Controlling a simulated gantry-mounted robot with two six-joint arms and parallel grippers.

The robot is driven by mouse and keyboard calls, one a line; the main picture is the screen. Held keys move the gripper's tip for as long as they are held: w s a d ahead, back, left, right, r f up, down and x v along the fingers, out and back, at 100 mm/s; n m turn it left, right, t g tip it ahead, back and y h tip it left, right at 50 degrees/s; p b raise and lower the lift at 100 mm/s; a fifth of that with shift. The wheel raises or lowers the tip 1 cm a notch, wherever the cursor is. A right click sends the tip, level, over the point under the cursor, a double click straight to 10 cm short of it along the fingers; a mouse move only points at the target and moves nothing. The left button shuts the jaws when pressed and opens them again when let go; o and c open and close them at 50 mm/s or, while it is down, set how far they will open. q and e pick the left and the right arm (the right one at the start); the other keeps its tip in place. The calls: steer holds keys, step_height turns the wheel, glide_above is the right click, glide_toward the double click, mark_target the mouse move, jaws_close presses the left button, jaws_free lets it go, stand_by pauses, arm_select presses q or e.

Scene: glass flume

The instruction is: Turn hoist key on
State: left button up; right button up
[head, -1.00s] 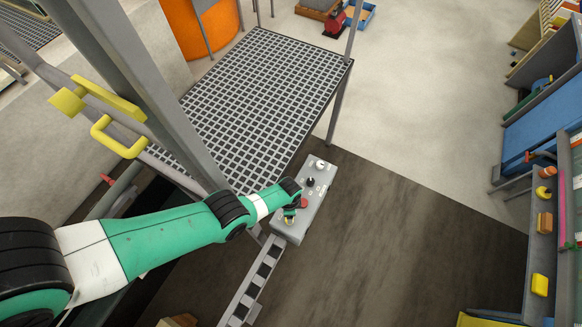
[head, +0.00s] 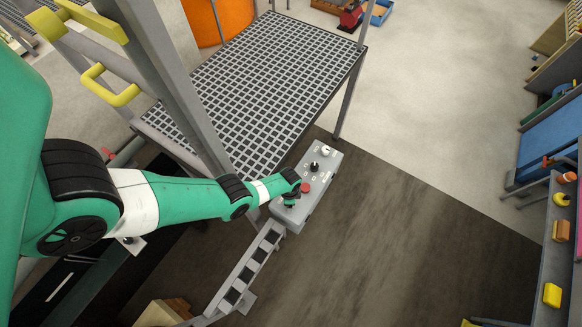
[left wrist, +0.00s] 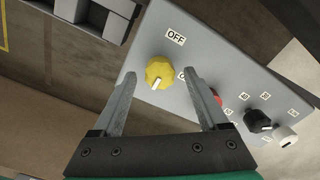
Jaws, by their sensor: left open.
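The grey control box (head: 322,190) stands at the platform's corner in the head view. In the left wrist view its face (left wrist: 225,62) carries a yellow rotary knob (left wrist: 160,70), which I take as the hoist key. A white mark shows on the knob's lower part. The "OFF" label (left wrist: 176,37) is above it; another label to its right is partly hidden by a finger. My left gripper (left wrist: 161,76) is open, with the knob showing between its fingertips; I cannot tell the depth gap. In the head view the left gripper (head: 290,203) covers the knob. My right gripper is not in view.
A red button (head: 305,187), black knob (head: 314,166) and white knob (head: 327,151) sit farther along the box. A grated platform (head: 265,80) and grey post (head: 180,80) stand close to my left arm. Open floor (head: 400,230) lies to the right.

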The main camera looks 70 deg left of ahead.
arm_select(q)
steer(key=shift+f, duration=0.4)
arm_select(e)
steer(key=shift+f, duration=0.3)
arm_select(q)
jaws_close()
